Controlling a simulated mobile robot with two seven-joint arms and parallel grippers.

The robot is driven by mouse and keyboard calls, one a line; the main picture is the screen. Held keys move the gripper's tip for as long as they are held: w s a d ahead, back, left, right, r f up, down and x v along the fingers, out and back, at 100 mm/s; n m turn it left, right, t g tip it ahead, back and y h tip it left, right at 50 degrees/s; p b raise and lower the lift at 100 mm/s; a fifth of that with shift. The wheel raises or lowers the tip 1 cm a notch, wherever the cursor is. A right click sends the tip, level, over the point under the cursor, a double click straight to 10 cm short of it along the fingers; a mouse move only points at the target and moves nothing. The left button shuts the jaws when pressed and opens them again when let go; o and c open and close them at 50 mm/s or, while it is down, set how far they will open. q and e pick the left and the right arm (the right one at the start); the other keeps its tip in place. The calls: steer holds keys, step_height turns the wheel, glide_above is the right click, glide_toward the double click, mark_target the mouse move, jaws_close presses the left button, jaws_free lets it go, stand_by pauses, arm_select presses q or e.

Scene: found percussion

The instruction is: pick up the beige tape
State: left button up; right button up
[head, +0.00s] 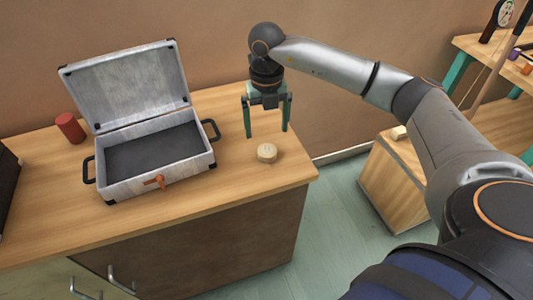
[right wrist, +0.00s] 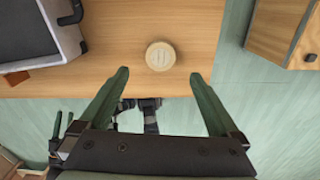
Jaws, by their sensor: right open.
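The beige tape (head: 267,152) is a small round roll lying flat on the wooden counter, near its right end and to the right of the open case. It also shows in the right wrist view (right wrist: 160,56), ahead of and between the two fingertips. My right gripper (head: 267,134) points down above the counter, with its green fingers spread wide and nothing between them. In the right wrist view the gripper (right wrist: 160,75) is open and apart from the tape.
An open silver case (head: 150,165) with a dark lining stands left of the tape, its black handle towards it. The wooden counter (head: 230,195) is bare around the tape. A wooden box (head: 392,185) stands beyond its right edge.

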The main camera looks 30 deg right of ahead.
mark_target(267, 150)
step_height(267, 150, down, 8)
steer(key=shift+r+b, duration=0.15)
steer(key=shift+b, duration=0.25)
steer(key=c, duration=1.4)
